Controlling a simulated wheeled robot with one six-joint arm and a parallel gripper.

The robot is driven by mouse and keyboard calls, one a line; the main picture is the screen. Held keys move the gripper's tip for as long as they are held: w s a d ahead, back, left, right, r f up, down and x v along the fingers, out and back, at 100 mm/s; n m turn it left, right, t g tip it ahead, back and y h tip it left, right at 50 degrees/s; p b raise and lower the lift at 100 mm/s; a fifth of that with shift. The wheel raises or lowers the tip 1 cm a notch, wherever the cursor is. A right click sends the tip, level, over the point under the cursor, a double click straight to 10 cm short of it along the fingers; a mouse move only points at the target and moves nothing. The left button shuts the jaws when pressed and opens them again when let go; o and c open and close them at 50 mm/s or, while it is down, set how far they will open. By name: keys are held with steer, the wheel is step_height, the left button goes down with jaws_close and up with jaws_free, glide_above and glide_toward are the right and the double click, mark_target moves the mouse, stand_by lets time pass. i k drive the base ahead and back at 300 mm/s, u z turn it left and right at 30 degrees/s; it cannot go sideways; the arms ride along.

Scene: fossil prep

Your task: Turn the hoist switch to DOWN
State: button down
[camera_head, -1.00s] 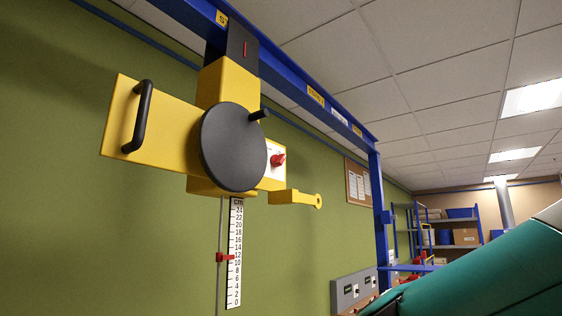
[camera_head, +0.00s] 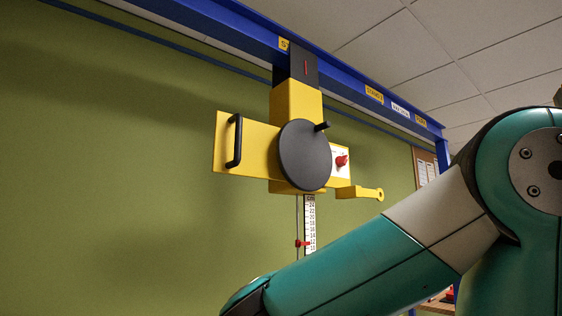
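The hoist (camera_head: 296,103) is a yellow unit hanging from a blue overhead beam. Its red switch knob (camera_head: 342,160) sits on a small white plate (camera_head: 335,170) on the right side, just right of the large black disc (camera_head: 304,156). The markings on the plate are too small to read, so I cannot tell the switch's position. My teal and white arm crosses the lower right, below and right of the hoist, apart from it in the picture. My gripper is not in view.
A black handle (camera_head: 234,140) is on the hoist's left plate, and a yellow arm with a ring end (camera_head: 362,193) juts right. A centimetre scale (camera_head: 310,226) with a red pointer (camera_head: 302,243) hangs below. The blue beam (camera_head: 345,75) runs overhead. The green wall at left is clear.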

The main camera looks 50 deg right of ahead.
mark_target(341, 160)
steer(key=u, duration=1)
steer(key=k, duration=1.25)
steer(key=z, duration=2)
steer(key=i, duration=0.25)
steer(key=z, duration=0.1)
